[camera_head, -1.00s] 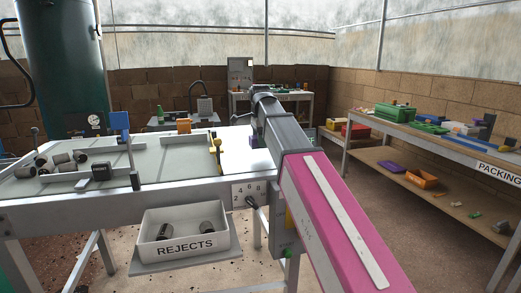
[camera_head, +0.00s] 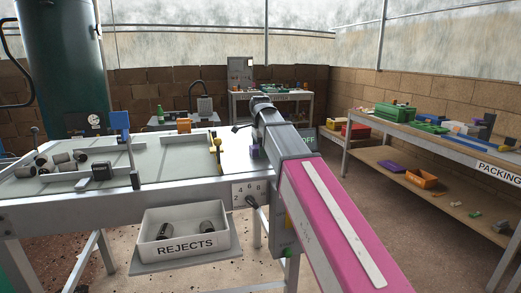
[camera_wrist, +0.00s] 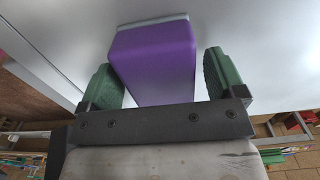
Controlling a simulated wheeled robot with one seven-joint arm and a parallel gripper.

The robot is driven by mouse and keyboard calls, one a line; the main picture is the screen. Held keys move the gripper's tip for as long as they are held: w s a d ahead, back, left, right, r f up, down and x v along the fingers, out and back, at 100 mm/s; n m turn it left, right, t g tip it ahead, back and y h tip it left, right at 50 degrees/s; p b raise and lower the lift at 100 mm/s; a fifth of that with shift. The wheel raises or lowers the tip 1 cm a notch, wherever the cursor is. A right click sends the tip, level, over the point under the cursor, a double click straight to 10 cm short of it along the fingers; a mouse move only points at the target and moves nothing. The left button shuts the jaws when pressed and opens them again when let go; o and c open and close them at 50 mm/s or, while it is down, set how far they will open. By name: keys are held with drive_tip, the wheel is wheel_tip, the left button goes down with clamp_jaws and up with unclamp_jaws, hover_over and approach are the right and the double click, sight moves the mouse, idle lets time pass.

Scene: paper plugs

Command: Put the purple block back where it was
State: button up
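The purple block (camera_wrist: 155,60) stands between the two green finger pads of my gripper (camera_wrist: 162,76) in the wrist view. A narrow gap shows between the block and each pad, so my gripper looks open around it. A thin pale strip runs along the block's far edge, over a grey surface. In the head view a small purple patch of the block (camera_head: 255,152) shows beside my arm, over the right part of the grey bench (camera_head: 190,150). My arm hides most of the gripper there.
Dark cylinders (camera_head: 60,160) lie at the bench's left. The packing table (camera_head: 440,135) is at the right.

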wheel_tip(320, 180, up, 12)
drive_tip(key=shift+r, duration=0.15)
idle(0.6)
idle(0.4)
